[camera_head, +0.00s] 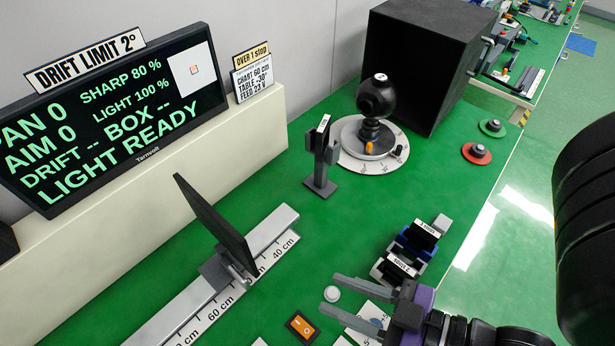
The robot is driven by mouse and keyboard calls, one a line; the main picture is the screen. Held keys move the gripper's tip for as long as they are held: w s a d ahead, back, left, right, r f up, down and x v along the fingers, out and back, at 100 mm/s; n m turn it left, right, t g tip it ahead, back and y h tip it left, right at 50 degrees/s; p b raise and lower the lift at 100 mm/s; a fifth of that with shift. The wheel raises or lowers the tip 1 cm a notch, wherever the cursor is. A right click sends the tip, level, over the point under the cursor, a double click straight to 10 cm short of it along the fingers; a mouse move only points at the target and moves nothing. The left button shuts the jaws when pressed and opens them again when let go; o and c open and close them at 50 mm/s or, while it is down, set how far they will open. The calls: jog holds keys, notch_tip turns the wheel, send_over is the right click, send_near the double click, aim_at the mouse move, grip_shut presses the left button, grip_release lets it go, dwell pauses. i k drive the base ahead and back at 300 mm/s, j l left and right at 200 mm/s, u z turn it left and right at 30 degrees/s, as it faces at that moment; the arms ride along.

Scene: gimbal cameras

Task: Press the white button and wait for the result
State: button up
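The white button (332,295) is a small round knob low on the green bench, right of the ruler rail. My gripper (328,292) comes in from the lower right with two grey fingers spread open and nothing between them. In the picture the button shows between the fingertips; I cannot tell how high they are above it. The display (110,115) at the left reads PAN 0, AIM 0, SHARP 80 %, LIGHT 100 %, DRIFT --, BOX -- and LIGHT READY.
An orange rocker switch (302,327) sits near the button. A dark panel stands on the ruler rail (275,232). A black ball device stands on a round dial (350,157) before a black box (425,60). Red (477,154) and green (492,128) buttons lie at the right edge.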

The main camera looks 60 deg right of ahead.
aim_at(332, 293)
jog(key=k+l, duration=0.15)
jog(key=k, duration=0.35)
jog(key=k+l, duration=0.15)
jog(key=k, duration=0.35)
